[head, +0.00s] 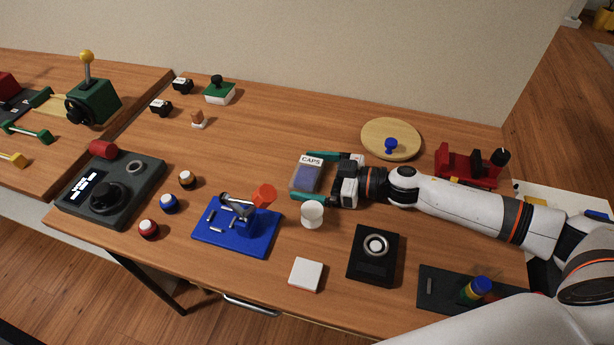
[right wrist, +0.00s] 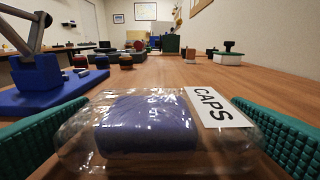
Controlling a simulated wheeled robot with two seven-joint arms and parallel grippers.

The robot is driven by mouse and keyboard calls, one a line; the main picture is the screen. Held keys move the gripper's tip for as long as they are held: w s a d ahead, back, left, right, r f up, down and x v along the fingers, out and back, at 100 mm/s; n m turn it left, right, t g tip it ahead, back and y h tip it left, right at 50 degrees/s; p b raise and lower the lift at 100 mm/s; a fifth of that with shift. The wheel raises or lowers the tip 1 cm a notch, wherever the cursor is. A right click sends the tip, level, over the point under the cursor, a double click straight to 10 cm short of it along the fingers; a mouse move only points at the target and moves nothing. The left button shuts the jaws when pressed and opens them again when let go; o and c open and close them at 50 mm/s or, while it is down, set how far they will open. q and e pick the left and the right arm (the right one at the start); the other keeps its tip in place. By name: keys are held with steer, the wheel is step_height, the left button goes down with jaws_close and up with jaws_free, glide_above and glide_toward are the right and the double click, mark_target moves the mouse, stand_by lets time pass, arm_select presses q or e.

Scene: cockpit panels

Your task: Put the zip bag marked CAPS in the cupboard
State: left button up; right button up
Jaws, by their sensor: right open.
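The clear zip bag marked CAPS (head: 306,177) lies on the wooden table, with something blue inside and a white label. It fills the lower middle of the right wrist view (right wrist: 150,135). My right gripper (head: 312,176) is open and low over the table, its teal fingers on either side of the bag. In the right wrist view the bag's left and right edges are close to the fingers; I cannot tell whether they touch. No cupboard can be made out. My left gripper is not in view.
A white cup (head: 312,213) and a blue board with metal pieces (head: 237,238) stand near the bag. A round wooden board (head: 391,139) lies behind my right arm, beside a red toy train (head: 466,165). The table behind the bag is mostly clear.

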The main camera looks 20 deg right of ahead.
steer(key=shift+w+a+f, duration=0.1)
steer(key=shift+w+a, duration=0.25)
steer(key=shift+a, duration=0.15)
steer(key=shift+s, duration=0.1)
steer(key=c, duration=0.8)
